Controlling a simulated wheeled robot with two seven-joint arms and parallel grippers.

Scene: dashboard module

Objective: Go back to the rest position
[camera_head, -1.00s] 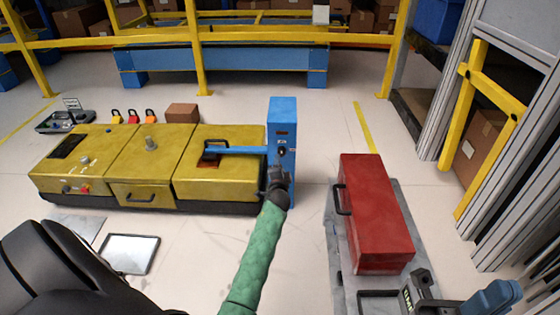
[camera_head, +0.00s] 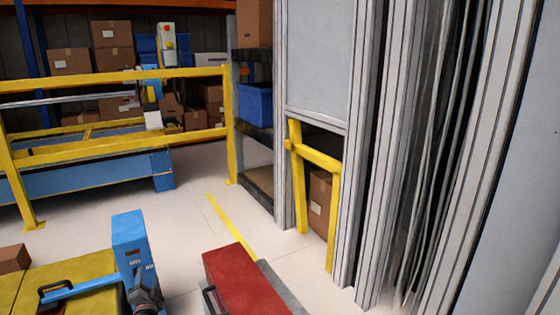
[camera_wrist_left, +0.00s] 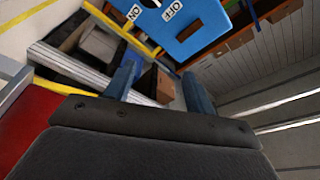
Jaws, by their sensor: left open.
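My left gripper (camera_head: 147,293) is low in the head view, right in front of the blue post (camera_head: 129,238). In the left wrist view its two blue fingers (camera_wrist_left: 160,72) stand apart with nothing seen held between them. The post's blue face, with ON and OFF labels and a dark slot, shows just beyond the fingers in that view (camera_wrist_left: 198,38). I cannot tell whether the fingers touch it. My right gripper is not in view.
A blue bar runs from the post over a yellow case (camera_head: 75,295). A red case (camera_head: 243,280) lies right of the post. Yellow rails (camera_head: 120,148) and a blue conveyor are behind. Grey metal columns (camera_head: 360,150) stand at right. Pale floor (camera_head: 185,220) lies between.

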